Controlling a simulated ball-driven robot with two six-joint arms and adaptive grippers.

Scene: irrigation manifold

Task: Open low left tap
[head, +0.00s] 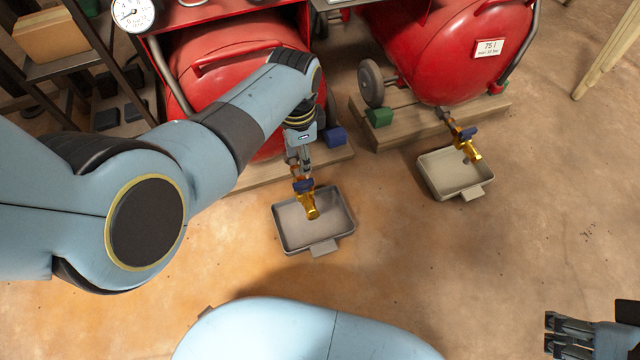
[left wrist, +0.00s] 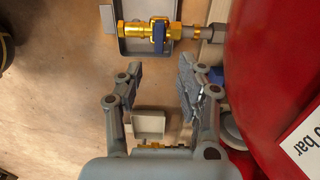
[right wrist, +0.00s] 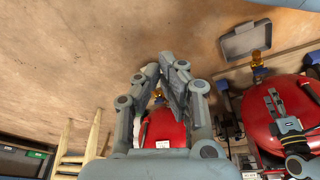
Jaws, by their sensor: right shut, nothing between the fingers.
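The left tap (head: 309,204) is brass with a blue lever (head: 303,185), above a grey tray (head: 283,239) by the left red tank. In the left wrist view the tap (left wrist: 133,30) lies just beyond my fingertips, its blue lever (left wrist: 159,36) crosswise to the pipe. My left gripper (head: 300,165) is close over this tap; in the left wrist view (left wrist: 160,75) its fingers are apart with nothing between them. My right gripper (head: 553,335) is shut and empty at the lower right, far from the taps; it also shows in the right wrist view (right wrist: 161,68).
A second brass tap (head: 468,147) with a blue lever hangs over another tray (head: 437,187) by the right red tank (head: 440,50). Wooden pallets (head: 405,130) lie under the tanks. A gauge (head: 133,12) is at upper left. The floor in front is clear.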

